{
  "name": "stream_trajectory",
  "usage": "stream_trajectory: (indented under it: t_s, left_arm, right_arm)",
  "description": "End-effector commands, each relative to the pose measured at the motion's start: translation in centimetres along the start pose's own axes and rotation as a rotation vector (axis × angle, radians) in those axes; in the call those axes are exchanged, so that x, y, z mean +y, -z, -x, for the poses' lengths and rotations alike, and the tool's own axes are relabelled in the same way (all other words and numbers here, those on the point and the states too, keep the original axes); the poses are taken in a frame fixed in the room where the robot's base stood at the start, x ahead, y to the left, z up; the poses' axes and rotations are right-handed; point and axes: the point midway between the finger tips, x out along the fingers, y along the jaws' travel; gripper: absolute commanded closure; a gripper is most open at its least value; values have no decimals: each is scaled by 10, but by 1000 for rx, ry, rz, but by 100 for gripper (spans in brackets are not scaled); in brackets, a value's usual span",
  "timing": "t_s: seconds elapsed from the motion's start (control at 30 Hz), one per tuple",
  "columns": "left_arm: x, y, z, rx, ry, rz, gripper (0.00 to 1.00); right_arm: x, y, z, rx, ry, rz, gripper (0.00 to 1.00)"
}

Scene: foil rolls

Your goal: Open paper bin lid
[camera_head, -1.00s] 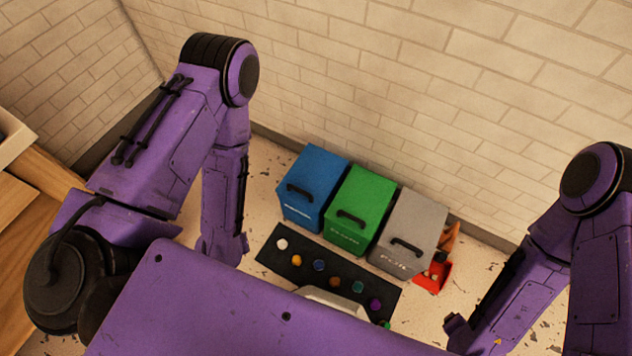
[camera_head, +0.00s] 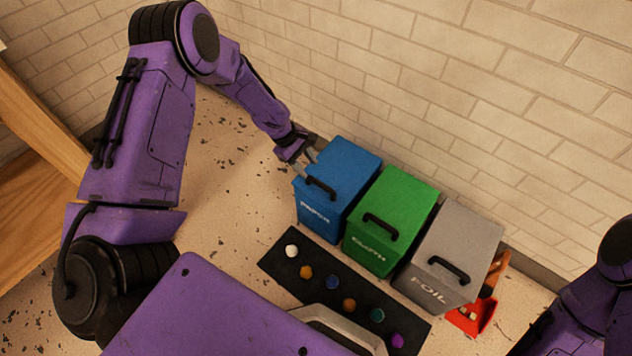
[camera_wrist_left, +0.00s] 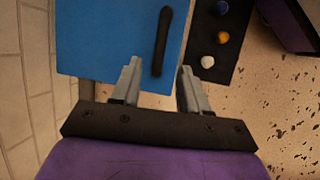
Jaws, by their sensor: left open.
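The blue paper bin (camera_head: 322,212) stands by the wall at the left end of a row of bins, with its blue lid (camera_head: 343,167) shut. A black handle (camera_head: 320,188) sits near the lid's front edge. My left gripper (camera_head: 308,163) is open and empty at the lid's left side. In the left wrist view the blue lid (camera_wrist_left: 110,40) lies ahead of the open fingers (camera_wrist_left: 158,78), and the handle (camera_wrist_left: 162,40) runs between their lines, apart from them. I cannot tell how high the fingers are above the lid. My right gripper is not in view.
A green bin (camera_head: 400,205) and a grey foil bin (camera_head: 462,245) stand to the right of the blue one. A black mat (camera_head: 275,262) with several small balls lies in front. A red container (camera_head: 475,318) is beside the grey bin. Floor left of the bins is clear.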

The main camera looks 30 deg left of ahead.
Motion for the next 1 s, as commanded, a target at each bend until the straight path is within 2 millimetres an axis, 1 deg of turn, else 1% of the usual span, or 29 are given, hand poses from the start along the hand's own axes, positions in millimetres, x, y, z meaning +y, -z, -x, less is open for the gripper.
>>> stream_trajectory:
  t_s: [0.03, 0.1, 0.2, 0.3, 0.43, 0.67, 0.77, 0.8, 0.83, 1.0]
  left_arm:
    - [-2, 2, -18, 0, 3, 0, 56]
    - [-2, 2, -34, 0, 4, -1, 56]
    - [-2, 2, -53, 0, 3, -1, 56]
    - [-1, 1, -67, 1, 2, -3, 56]
    - [-1, 0, -74, 1, 2, -3, 56]
    - [-1, 0, -74, 1, 1, -3, 56]
    - [-1, 0, -74, 1, 1, -3, 85]
    - [-1, 0, -74, 1, 1, -3, 98]
    - [-1, 0, -74, 1, 1, -3, 100]
    - [-1, 0, -73, 1, 2, -2, 100]
  right_arm:
    - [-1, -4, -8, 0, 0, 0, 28]
    - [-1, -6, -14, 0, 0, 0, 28]
    - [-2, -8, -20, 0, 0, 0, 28]
    - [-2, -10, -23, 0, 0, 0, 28]
    - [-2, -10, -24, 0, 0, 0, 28]
    - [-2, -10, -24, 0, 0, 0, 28]
    - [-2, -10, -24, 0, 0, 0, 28]
    - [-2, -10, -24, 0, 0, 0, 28]
    - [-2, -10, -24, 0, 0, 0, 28]
    - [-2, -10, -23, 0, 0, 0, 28]
